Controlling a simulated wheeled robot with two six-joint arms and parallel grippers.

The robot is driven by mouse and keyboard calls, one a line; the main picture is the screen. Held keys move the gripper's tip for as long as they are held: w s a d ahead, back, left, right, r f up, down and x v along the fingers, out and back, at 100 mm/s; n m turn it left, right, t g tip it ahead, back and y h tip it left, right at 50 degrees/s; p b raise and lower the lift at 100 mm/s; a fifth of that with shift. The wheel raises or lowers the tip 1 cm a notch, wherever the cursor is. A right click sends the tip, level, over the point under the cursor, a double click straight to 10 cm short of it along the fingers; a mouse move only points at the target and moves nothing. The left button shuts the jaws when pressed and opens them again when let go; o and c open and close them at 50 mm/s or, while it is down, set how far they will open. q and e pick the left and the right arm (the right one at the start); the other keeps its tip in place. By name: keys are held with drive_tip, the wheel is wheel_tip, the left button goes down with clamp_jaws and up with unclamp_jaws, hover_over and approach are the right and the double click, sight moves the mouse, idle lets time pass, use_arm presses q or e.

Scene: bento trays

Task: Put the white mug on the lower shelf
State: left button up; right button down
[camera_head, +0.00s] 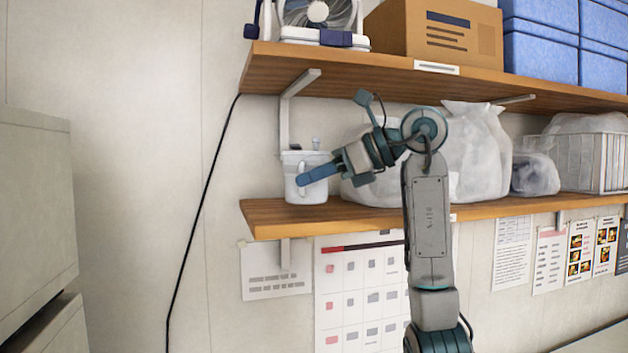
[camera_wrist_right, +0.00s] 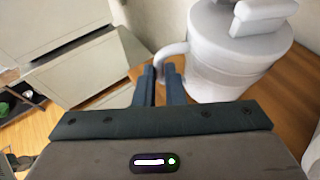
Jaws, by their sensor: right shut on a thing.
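The white mug (camera_head: 293,164) is upright at the left end of the lower shelf (camera_head: 350,222), and its base appears to rest on the wood. It has a lid with a small raised part on top. My right gripper (camera_head: 301,181) reaches in from the right, in front of the mug. In the right wrist view, the gripper's fingers (camera_wrist_right: 162,82) are shut on the handle of the mug (camera_wrist_right: 235,65), with the body to the right. My left gripper is not in view.
White plastic bags (camera_head: 475,150) stand on the lower shelf behind and right of my arm, with a wire basket (camera_head: 605,160) farther right. The upper shelf (camera_head: 400,76) overhangs, held by a bracket (camera_head: 284,115) near the mug. A grey cabinet (camera_head: 35,200) stands left.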

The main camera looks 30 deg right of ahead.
drive_tip(key=shift+w+f, duration=0.15)
drive_tip(key=shift+f, duration=0.3)
drive_tip(key=shift+a+f, duration=0.1)
drive_tip(key=shift+f, duration=0.2)
drive_tip(key=shift+f+p, duration=0.2)
drive_tip(key=shift+p, duration=0.1)
drive_tip(key=shift+f, duration=0.2)
drive_tip(key=c, duration=1.5)
unclamp_jaws()
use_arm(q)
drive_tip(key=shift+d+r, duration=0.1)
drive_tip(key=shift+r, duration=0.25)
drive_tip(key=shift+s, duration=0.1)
use_arm(e)
drive_tip(key=shift+r, duration=0.15)
